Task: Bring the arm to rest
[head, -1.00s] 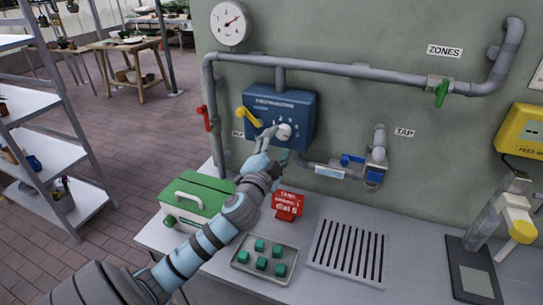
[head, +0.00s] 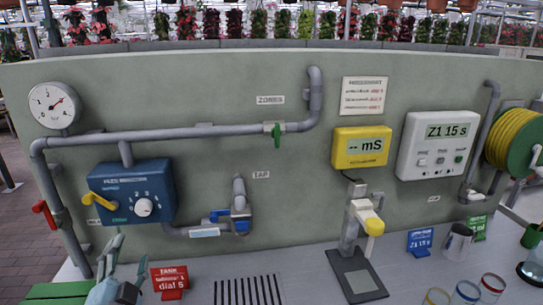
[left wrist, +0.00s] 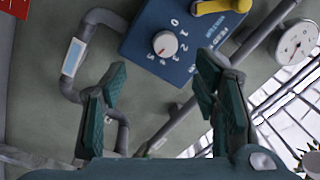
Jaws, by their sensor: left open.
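My left gripper (head: 124,260) is at the bottom left of the head view, in front of the panel and below the blue box (head: 108,188). Its two fingers are spread and empty. The left wrist view shows the same open fingers (left wrist: 162,68), with the blue box (left wrist: 200,50) and its white dial knob (left wrist: 165,44) beyond them. The knob also shows in the head view (head: 144,207), apart from the gripper. A red mark shows on the knob. Most of the left arm is cut off by the picture's lower edge. My right gripper is in neither view.
A red sign (head: 170,280) stands close to the right of the gripper. A green case (head: 50,294) is at the lower left. A drain grate (head: 248,291), a probe stand (head: 360,282) and several glass jars (head: 466,292) are along the bench. Pipes and a blue-handled tap (head: 238,213) jut from the wall.

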